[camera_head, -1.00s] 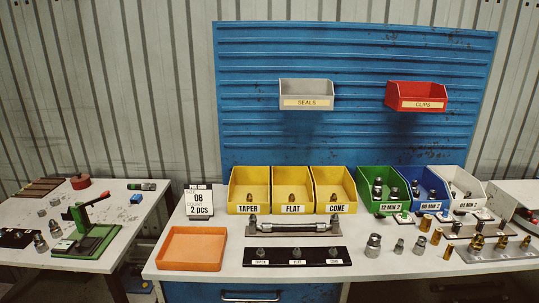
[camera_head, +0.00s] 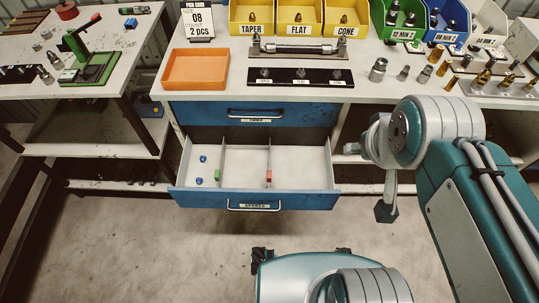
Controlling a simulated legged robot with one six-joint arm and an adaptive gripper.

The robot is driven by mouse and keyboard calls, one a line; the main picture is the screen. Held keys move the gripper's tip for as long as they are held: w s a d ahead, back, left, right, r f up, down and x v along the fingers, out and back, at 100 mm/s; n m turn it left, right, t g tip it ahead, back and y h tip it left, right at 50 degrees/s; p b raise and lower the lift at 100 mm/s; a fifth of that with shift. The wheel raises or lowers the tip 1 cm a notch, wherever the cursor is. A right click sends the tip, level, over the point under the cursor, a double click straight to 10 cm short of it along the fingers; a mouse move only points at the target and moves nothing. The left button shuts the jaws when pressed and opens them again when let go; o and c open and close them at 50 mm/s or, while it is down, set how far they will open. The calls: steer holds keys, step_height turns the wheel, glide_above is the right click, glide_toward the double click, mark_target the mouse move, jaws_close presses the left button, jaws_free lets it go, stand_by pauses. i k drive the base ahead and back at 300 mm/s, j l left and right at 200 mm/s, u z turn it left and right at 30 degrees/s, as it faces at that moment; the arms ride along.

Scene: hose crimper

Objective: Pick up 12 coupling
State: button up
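The green bin (camera_head: 377,22) at the back of the bench has a label that seems to read "12 MIN 2". Several dark metal couplings (camera_head: 410,20) stand in it; its top is cut off by the picture edge. A larger loose grey fitting (camera_head: 378,69) stands on the bench in front, its size unreadable. My arm comes in from the right and bends over the bench front. Black parts that look like my gripper (camera_head: 302,254) show low in the picture, mostly hidden by a teal housing. I cannot see its fingers clearly or anything in it.
An orange tray (camera_head: 196,69) is on the bench's left. A lower drawer (camera_head: 255,200) stands open below with small coloured pieces inside. Yellow bins (camera_head: 300,30), a blue bin (camera_head: 436,38) and loose fittings crowd the bench's back and right. A pick card (camera_head: 198,20) reads 08, 2 pcs.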

mark_target(376, 75)
steer(key=i+l, duration=0.9)
steer(key=i, duration=0.05)
